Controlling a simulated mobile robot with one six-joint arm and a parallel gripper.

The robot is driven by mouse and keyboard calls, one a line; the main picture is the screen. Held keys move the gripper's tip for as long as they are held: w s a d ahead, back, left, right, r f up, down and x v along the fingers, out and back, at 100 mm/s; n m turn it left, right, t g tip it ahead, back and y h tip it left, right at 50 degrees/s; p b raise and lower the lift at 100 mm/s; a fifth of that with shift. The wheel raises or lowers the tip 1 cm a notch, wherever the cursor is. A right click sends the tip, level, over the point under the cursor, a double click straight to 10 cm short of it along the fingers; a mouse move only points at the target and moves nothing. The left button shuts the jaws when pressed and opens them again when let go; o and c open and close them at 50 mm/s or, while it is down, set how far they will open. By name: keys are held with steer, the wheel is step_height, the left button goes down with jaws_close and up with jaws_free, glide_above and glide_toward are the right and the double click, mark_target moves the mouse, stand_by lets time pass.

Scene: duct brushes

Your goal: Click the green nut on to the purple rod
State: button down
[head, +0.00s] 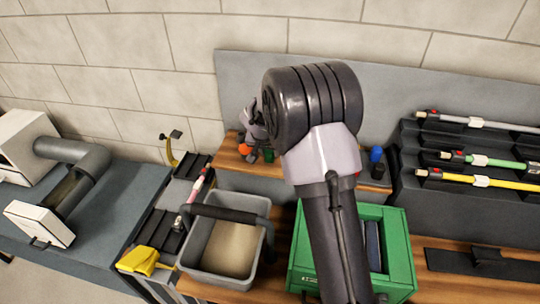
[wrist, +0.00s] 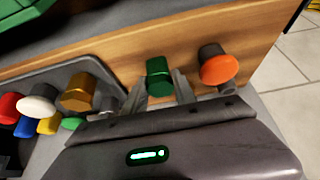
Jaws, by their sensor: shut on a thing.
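My gripper (wrist: 162,92) is shut on a dark green nut (wrist: 159,76) in the wrist view. The nut sits between the two grey fingers. In the head view my arm covers much of the bench, and the green nut (head: 268,155) shows only in small part beneath my gripper, beside an orange nut (head: 245,148). A pinkish-purple rod (head: 197,186) lies in a black holder left of the grey bucket, well apart from my gripper. Part of the rod is hidden behind the bucket and its handle.
The orange nut (wrist: 220,65) stands close right of my gripper. Several coloured nuts, including a gold one (wrist: 79,92), sit at left. Rods lie on a rack (head: 460,205) at right.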

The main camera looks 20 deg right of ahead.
steer(key=shift+r, duration=0.1)
steer(key=shift+r+p, duration=1.5)
steer(key=shift+r, duration=1.45)
